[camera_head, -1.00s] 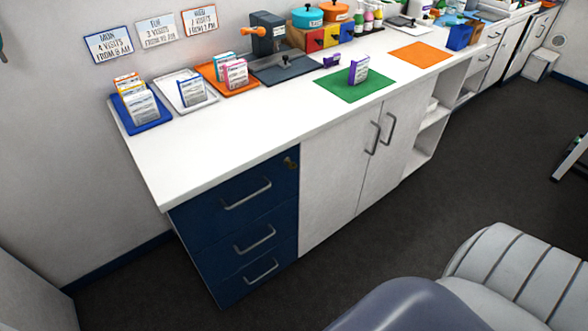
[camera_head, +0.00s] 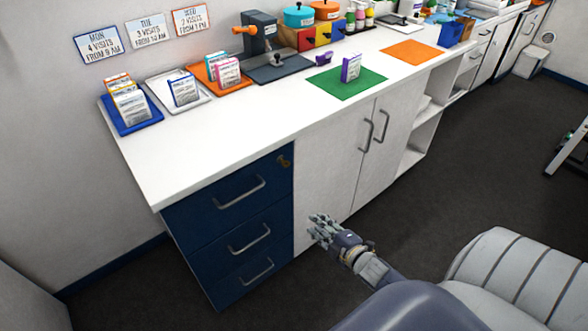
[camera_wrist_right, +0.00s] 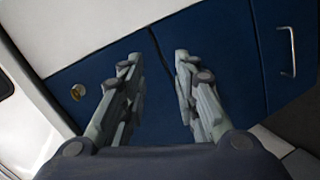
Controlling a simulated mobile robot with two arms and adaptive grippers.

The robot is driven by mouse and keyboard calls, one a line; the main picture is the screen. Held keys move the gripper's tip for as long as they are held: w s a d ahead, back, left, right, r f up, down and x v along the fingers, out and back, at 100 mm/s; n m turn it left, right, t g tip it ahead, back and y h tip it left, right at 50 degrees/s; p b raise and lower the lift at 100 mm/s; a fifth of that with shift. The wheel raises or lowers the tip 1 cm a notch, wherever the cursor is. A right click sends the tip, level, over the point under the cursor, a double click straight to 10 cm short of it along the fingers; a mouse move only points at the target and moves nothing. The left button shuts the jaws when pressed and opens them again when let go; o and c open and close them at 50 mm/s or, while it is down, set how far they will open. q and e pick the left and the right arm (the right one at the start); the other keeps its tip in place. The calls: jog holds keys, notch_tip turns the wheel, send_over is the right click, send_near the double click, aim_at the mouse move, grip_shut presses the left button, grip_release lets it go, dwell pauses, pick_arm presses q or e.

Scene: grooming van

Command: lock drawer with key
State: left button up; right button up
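The blue drawer unit (camera_head: 206,262) stands under the left end of the white counter, its drawers looking shut. A brass-coloured lock (camera_head: 284,161) sits at the top right corner of its top drawer (camera_head: 215,208). In the right wrist view the lock (camera_wrist_right: 77,92) shows left of the fingers; whether a key is in it is too small to tell. My right gripper (camera_head: 320,228) is low in front of the white cabinet, right of the drawers and below the lock. The wrist view shows its fingers (camera_wrist_right: 155,58) apart with nothing between them. My left gripper is out of view.
The white counter (camera_head: 225,150) holds trays of small packs (camera_head: 131,105), a green mat (camera_head: 345,84) with a purple-and-white box, and an orange mat (camera_head: 413,51). White cabinet doors (camera_head: 340,160) adjoin the drawers. Floor before the cabinets is clear.

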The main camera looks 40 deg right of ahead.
aim_at(288, 166)
jog(key=w+r+n+t+y, duration=0.1)
jog(key=w+r+n+t, duration=0.1)
jog(key=r, duration=0.5)
jog(key=w+r+n+t, duration=0.1)
jog(key=w+r+n, duration=0.15)
jog(key=r, duration=0.45)
jog(key=w, duration=0.6)
jog(key=w+a, duration=0.1)
jog(key=w, duration=0.2)
jog(key=shift+w, duration=0.3)
grip_shut()
